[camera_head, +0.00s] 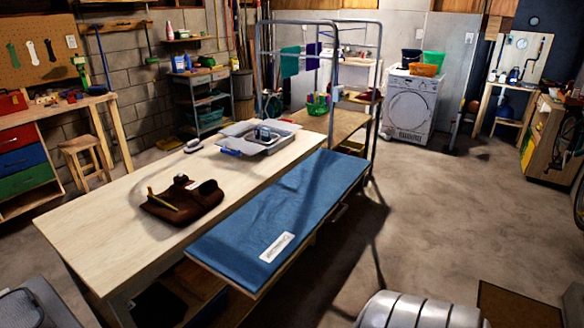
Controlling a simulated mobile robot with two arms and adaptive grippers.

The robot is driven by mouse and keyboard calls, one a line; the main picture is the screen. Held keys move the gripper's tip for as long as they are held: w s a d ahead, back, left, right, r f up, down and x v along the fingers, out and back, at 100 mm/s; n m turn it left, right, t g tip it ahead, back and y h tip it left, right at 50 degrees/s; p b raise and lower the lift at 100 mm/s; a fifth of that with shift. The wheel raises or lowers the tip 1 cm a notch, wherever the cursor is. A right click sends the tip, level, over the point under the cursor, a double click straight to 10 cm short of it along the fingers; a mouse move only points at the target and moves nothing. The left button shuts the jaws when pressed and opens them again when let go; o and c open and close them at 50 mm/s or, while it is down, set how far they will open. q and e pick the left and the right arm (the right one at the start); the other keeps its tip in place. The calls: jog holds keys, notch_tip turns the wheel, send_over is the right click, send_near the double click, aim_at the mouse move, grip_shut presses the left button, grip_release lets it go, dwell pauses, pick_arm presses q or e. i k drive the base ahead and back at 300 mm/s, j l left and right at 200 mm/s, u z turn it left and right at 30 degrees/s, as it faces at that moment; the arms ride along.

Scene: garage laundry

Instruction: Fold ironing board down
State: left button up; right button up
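The ironing board (300,205) has a long, flat blue padded top with a white label (277,247) near its front end. It lies raised and roughly level along the right side of a pale wooden worktable (110,215), its surface a little below the tabletop. A small dark handle or latch shows at its right edge. Its underside and any hinge or support are mostly hidden. Neither of my grippers is in view.
A brown leather tool pouch (183,200) and a metal tray (258,138) lie on the worktable. A metal drying rack (373,95) stands past the board's far end. A ribbed silver object (418,312) is cut off at the bottom edge. Open concrete floor (440,215) lies to the right.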

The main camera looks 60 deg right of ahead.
aim_at(247, 251)
jog(key=z, duration=1.7)
